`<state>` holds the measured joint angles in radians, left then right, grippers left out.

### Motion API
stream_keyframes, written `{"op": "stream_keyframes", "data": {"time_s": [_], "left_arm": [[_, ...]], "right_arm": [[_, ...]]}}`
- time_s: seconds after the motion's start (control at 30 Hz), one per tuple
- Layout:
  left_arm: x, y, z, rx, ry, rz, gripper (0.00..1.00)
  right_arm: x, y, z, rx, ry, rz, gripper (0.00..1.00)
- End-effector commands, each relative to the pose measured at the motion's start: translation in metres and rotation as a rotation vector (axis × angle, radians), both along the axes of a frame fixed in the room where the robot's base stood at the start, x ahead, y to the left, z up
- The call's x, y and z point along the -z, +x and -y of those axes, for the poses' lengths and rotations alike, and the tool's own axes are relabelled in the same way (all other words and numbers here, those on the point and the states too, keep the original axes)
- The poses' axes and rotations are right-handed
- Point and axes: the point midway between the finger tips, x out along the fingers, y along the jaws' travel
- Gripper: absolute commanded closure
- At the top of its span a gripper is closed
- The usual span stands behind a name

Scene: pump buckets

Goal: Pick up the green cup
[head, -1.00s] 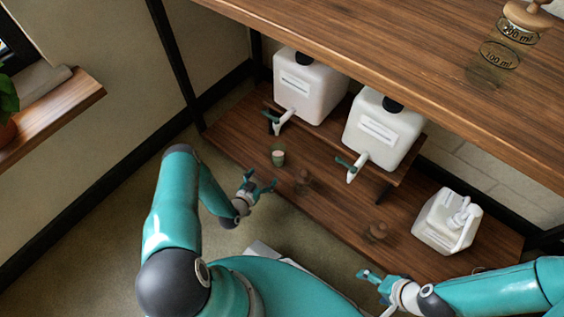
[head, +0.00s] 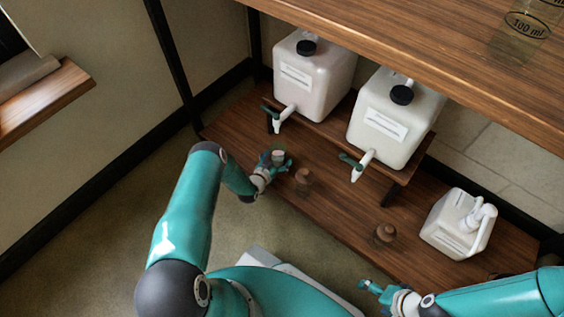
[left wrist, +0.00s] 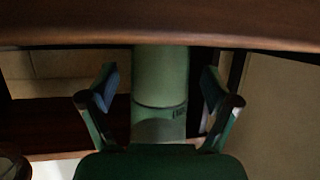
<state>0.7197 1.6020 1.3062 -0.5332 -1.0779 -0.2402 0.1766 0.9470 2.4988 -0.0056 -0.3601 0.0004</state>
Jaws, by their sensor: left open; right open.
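The green cup (head: 278,155) stands on the lower wooden shelf, left of the middle in the head view. It also shows in the left wrist view (left wrist: 160,90), upright and filling the space between the fingers. My left gripper (head: 275,160) is open, with its fingers on both sides of the cup; in the left wrist view (left wrist: 160,105) small gaps show between each finger and the cup. My right gripper (head: 372,288) is open and empty at the lower right, in front of the shelf edge.
Two white canisters with taps (head: 313,75) (head: 393,125) stand on a raised board behind the cup. An upper wooden shelf (head: 430,50) overhangs.

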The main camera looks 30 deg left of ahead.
Motion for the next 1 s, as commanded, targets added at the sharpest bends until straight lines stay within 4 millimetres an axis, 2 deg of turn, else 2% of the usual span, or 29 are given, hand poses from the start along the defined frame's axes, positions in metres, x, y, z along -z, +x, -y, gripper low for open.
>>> {"op": "stream_keyframes", "data": {"time_s": [0.27,0.7,1.0], "left_arm": [[0.0003,0.0039,-0.0003,0.000,0.000,0.000,0.12],[0.0000,0.0041,-0.0001,0.000,0.001,0.001,0.83],[-0.0021,0.0041,0.0000,0.000,0.001,0.001,0.83]], "right_arm": [[0.0013,0.0002,0.0001,0.000,0.000,0.000,0.12],[0.0013,0.0001,0.0001,0.000,0.000,0.000,0.12],[-0.0004,0.0002,0.0001,0.000,0.000,0.000,0.12]]}}
